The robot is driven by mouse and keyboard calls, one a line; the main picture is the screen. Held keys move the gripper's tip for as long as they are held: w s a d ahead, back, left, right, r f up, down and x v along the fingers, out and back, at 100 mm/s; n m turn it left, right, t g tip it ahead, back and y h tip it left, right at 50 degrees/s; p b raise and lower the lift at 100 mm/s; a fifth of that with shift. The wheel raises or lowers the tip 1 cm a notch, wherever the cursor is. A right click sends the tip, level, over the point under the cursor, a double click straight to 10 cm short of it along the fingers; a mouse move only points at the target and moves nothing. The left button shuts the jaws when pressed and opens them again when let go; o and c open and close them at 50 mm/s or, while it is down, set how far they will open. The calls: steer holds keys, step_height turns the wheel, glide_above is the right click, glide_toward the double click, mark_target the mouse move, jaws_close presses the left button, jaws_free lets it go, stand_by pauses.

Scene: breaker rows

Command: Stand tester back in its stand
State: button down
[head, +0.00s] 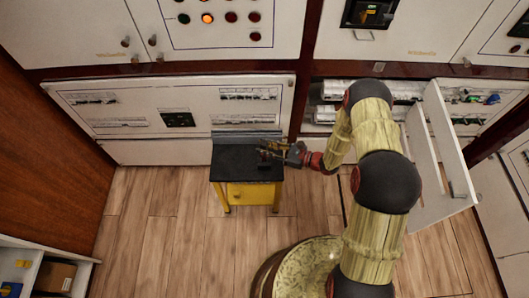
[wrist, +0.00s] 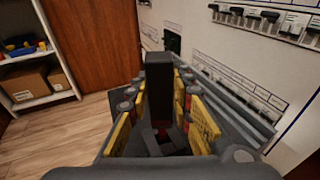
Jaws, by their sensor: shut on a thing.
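My gripper (head: 272,153) is over the right part of a small black-topped bench (head: 232,165). In the wrist view its yellow-padded fingers (wrist: 158,118) are shut on a dark block-shaped tester (wrist: 158,82). The tester looks upright, its top above the fingertips. A dark grey shape with a little red shows low between the fingers; I cannot tell whether it is the stand or part of the tester. In the head view the tester is too small and dark to make out against the bench, and I cannot tell whether it touches the top.
The bench has a yellow drawer front (head: 250,194) and stands against a white breaker panel (head: 175,110). An open white cabinet door (head: 437,160) juts out at the right. A shelf with boxes (wrist: 35,82) stands at the left. The wood floor (head: 160,225) left of the bench is clear.

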steer(key=shift+f+b, duration=0.7)
steer(key=shift+f, duration=0.85)
steer(key=shift+f, duration=0.1)
steer(key=shift+f, duration=0.15)
steer(key=c, duration=1.6)
jaws_free()
